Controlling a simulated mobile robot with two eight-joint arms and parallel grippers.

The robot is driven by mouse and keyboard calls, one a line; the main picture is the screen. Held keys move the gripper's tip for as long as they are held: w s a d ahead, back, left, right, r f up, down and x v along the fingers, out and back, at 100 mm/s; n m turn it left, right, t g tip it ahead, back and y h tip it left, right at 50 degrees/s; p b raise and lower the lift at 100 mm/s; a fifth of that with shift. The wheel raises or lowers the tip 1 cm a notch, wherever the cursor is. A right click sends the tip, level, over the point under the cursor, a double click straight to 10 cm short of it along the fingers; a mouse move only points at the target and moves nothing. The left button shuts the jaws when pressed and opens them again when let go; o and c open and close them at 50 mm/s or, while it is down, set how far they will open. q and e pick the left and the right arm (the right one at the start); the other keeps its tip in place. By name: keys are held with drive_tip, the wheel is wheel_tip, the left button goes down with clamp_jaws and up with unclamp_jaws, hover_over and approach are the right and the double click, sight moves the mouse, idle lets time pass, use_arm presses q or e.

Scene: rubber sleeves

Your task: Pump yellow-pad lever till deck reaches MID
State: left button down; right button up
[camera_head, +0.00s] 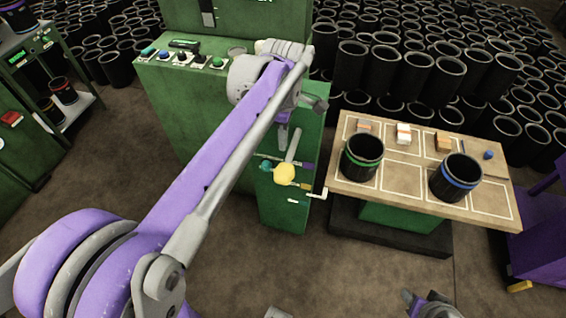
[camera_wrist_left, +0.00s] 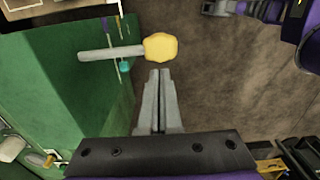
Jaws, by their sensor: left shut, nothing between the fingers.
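The lever with the yellow pad (camera_head: 285,174) stands out from the front of a green cabinet (camera_head: 222,115). In the left wrist view its grey rod runs level to the yellow pad (camera_wrist_left: 161,47). My left gripper (camera_head: 282,146) is just above the pad in the head view, shut and empty. In the left wrist view the shut fingertips (camera_wrist_left: 159,72) are close to the pad; I cannot tell whether they touch. The wooden deck (camera_head: 400,207) stands right of the cabinet on a green support. No MID mark is readable. My right gripper (camera_head: 428,298) is partly visible at the bottom edge.
A green-banded black sleeve (camera_head: 361,158) and a blue-banded one (camera_head: 455,178) stand on the deck, with small blocks behind. A white crank-like piece (camera_head: 317,194) is near the deck's left edge. Many black sleeves fill the back.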

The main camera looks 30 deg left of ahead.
sight(283, 170)
use_arm(q)
wheel_tip(283, 170, down, 10)
drive_tip(key=shift+r, duration=0.15)
drive_tip(key=shift+b, duration=0.35)
wheel_tip(283, 170, down, 10)
drive_tip(key=t+b, duration=0.1)
drive_tip(key=b, duration=0.1)
drive_tip(key=t+y+b, duration=0.1)
drive_tip(key=t+b, duration=0.3)
drive_tip(key=shift+f, duration=0.25)
drive_tip(key=shift+s, duration=0.1)
idle(0.3)
